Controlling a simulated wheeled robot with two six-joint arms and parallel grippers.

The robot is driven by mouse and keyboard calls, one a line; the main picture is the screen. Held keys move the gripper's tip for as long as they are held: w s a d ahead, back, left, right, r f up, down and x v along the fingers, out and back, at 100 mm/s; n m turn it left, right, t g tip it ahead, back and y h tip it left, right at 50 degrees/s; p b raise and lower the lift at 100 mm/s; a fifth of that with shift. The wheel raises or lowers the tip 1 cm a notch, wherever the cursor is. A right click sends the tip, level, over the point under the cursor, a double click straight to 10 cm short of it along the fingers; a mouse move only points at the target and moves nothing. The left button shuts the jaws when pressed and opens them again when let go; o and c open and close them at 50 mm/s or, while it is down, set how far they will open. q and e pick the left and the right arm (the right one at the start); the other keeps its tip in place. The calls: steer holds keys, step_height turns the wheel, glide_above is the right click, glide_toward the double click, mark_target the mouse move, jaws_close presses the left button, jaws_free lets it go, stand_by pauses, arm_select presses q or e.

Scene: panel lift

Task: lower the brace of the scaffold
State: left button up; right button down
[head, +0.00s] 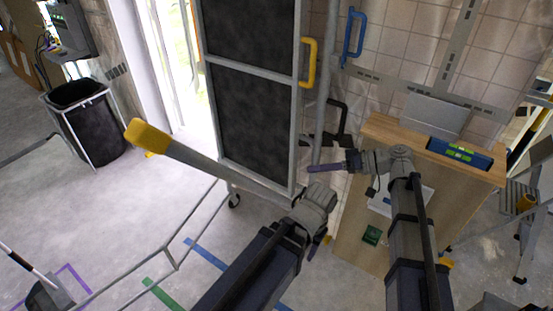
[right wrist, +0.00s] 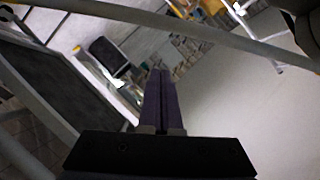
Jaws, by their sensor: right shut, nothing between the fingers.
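The scaffold is a tall grey frame with dark panels (head: 255,110) and a yellow handle (head: 309,62). A grey brace bar with a yellow end (head: 147,137) slants from the left down to my left wrist, which hides its near end. My left gripper (head: 318,243) shows only partly beside that wrist; I cannot tell whether it holds anything. My right gripper (head: 312,168) points left with its purple fingers together and empty, close to the scaffold's right side. In the right wrist view its fingers (right wrist: 161,100) are closed, with a grey bar (right wrist: 200,28) crossing beyond them.
A wooden cabinet (head: 350,240) stands at the right with a blue spirit level (head: 460,152) on it. A blue handle (head: 353,35) is at the tiled wall. A black bin (head: 88,125) stands at the left. Floor between bin and scaffold is mostly clear, with thin rails (head: 172,258) nearer.

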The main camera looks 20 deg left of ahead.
arm_select(q)
step_height(320, 180, up, 3)
steer(key=shift+r+p, duration=0.1)
steer(key=shift+p, duration=0.75)
arm_select(e)
steer(key=shift+s+d+r+m+g, duration=0.15)
steer(key=shift+r+m+g, duration=0.1)
steer(key=shift+r, duration=0.4)
steer(key=shift+s+d+r+m+g, duration=0.15)
steer(key=shift+r+m, duration=0.1)
steer(key=shift+r, duration=0.35)
steer(key=shift+a+f, duration=0.1)
arm_select(q)
steer(key=shift+f+b, duration=2.8)
steer(key=shift+f, duration=0.05)
arm_select(e)
steer(key=s+d+f+x, duration=0.1)
steer(key=s+x, duration=0.1)
steer(key=x, duration=1)
steer(key=shift+a+f, duration=0.4)
steer(key=shift+f, duration=0.15)
steer(key=shift+s, duration=0.1)
